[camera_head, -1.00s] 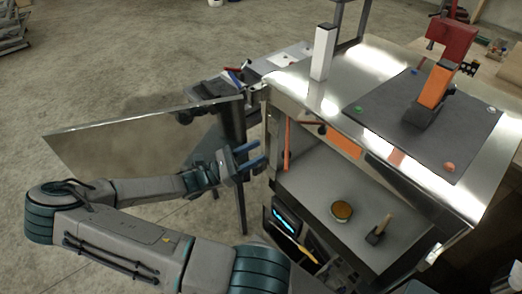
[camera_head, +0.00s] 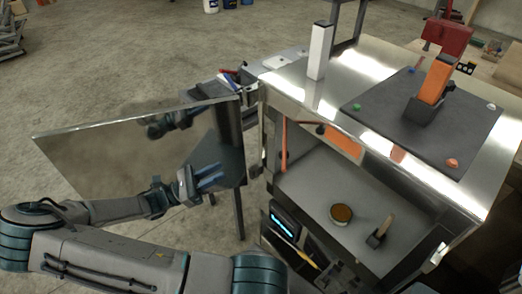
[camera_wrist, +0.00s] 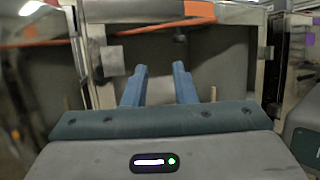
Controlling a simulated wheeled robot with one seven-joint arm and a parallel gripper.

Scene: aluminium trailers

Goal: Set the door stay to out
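The open door (camera_head: 105,160), a shiny metal panel, stands out to the left of the trailer cabinet. A thin orange-red bar (camera_head: 284,146) stands upright at the left side of the cabinet opening. It may be the door stay, but I cannot tell for sure. My gripper (camera_head: 212,178) has blue fingers, apart and empty, in front of the door's lower right part and left of the opening. It touches neither the bar nor the cabinet. In the wrist view the two fingers (camera_wrist: 160,85) point at the cabinet interior with a clear gap between them.
The cabinet shelf (camera_head: 310,190) holds a round tin (camera_head: 341,214) and a small wooden-handled tool (camera_head: 381,231). An orange panel (camera_head: 343,140) is under the top edge. A dark mat (camera_head: 385,110) with an orange-handled device (camera_head: 433,85) lies on top. Concrete floor is free at left.

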